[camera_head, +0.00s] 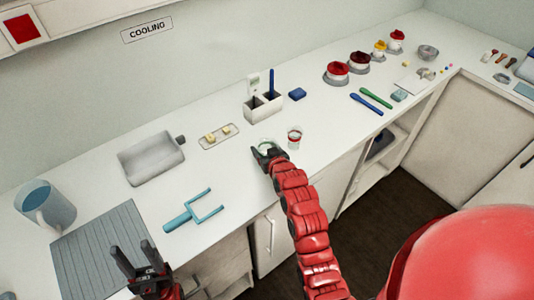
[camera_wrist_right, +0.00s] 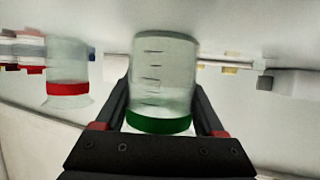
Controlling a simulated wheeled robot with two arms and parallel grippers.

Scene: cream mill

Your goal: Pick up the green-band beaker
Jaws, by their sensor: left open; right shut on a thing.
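The green-band beaker (camera_wrist_right: 162,85) is a clear glass with dark level marks and a green band, seen between the fingers of my right gripper (camera_wrist_right: 165,115) in the right wrist view. That gripper is shut on it. In the head view, my right gripper (camera_head: 267,152) is at the counter's middle front, largely hiding the beaker, whose pale rim (camera_head: 267,144) shows. I cannot tell whether the beaker touches the counter. My left gripper (camera_head: 135,258) is open and empty over the grey ribbed mat at the lower left.
A red-band beaker (camera_head: 294,137) stands close to the right of my right gripper; it also shows in the wrist view (camera_wrist_right: 68,80). A white holder (camera_head: 262,110) stands behind.

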